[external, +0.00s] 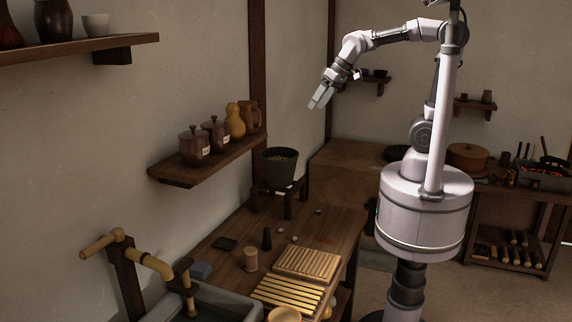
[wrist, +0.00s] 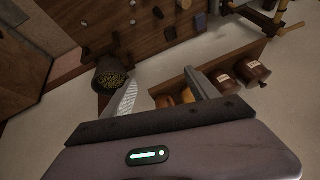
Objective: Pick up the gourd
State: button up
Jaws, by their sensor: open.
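The gourd (external: 235,121) is orange-yellow and stands upright on the lower wall shelf, between a lidded jar and a brown jug. In the wrist view an orange patch that looks like the gourd (wrist: 187,96) shows between my fingers, partly hidden by the right finger and my gripper body. My gripper (external: 321,97) is open and empty, in the air above and to the right of the shelf in the external view, well apart from the gourd. Its two spread fingers show in the wrist view (wrist: 162,75).
Two lidded jars (external: 194,146) stand left of the gourd, and a brown jug (external: 251,117) stands close on its right. The wooden shelf (external: 180,172) is fixed to the wall. A dark pot (external: 279,167) stands near its right end. The workbench (external: 325,228) below holds slatted trays and small items.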

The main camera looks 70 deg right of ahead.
aim_at(235, 108)
jog(key=w+a+r+n+p, duration=0.25)
jog(key=w+r+p, duration=0.4)
jog(key=w, duration=0.35)
jog(key=w+a+r+n+p, duration=0.1)
jog(key=w+a+r+p, duration=0.2)
jog(key=w+r+p, duration=0.6)
jog(key=x, duration=1.1)
jog(key=w+d+x, duration=0.1)
jog(key=x, duration=0.4)
jog(key=shift+w+a+f+b, duration=0.1)
jog(key=shift+b, duration=0.2)
jog(key=x, duration=0.3)
jog(key=p+x, duration=0.1)
jog(key=x, duration=0.1)
jog(key=shift+w+a+f+p, duration=0.15)
jog(key=shift+a+f+p, duration=0.15)
jog(key=shift+f, duration=0.05)
jog(key=shift+r, duration=0.1)
jog(key=shift+s, duration=0.25)
jog(key=c, duration=0.4)
jog(key=shift+w, duration=0.1)
grip_shut()
